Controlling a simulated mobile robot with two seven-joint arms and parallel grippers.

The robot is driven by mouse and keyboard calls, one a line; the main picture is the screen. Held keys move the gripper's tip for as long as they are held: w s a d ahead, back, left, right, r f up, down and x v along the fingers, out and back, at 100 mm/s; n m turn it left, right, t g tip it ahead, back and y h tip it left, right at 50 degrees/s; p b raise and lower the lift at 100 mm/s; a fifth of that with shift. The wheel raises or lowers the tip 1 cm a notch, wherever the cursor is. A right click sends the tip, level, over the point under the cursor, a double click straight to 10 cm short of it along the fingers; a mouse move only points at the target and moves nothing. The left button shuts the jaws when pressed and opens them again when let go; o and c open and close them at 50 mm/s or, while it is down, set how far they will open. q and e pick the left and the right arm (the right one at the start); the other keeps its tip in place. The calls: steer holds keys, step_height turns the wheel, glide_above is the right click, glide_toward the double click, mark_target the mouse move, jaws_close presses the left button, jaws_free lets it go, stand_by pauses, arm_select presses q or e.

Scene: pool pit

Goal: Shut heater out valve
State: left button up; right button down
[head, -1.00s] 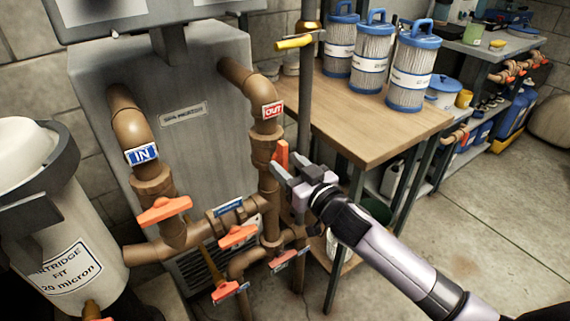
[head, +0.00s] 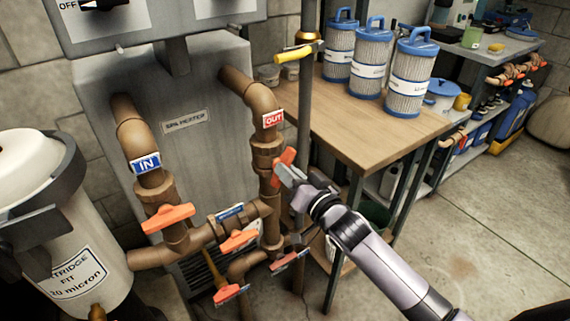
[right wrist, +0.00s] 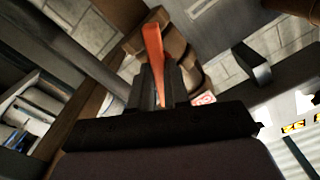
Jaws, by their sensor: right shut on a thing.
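The heater out valve's orange handle (head: 284,163) sits on the brown pipe (head: 267,198) just below the red OUT label (head: 273,119). My right gripper (head: 285,171) reaches it from the lower right and is shut on the handle. In the right wrist view the orange handle (right wrist: 153,50) stands between the two dark fingers of the gripper (right wrist: 158,88), with the brown pipe behind it. The handle looks tilted out from the pipe in the head view; its exact angle is partly hidden by the fingers. My left gripper is not in view.
The grey spa heater (head: 185,90) stands behind the pipes. Other orange handles, on the IN pipe (head: 168,217) and lower pipes (head: 239,240), are close by. A wooden table (head: 385,135) with filter cartridges (head: 369,66) stands right. Open floor (head: 470,230) lies at lower right.

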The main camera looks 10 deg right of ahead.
steer(key=m+p, duration=0.2)
steer(key=m, duration=1)
steer(key=shift+m, duration=0.3)
steer(key=c, duration=1)
jaws_free()
steer(key=p+v, duration=0.3)
steer(key=v, duration=0.4)
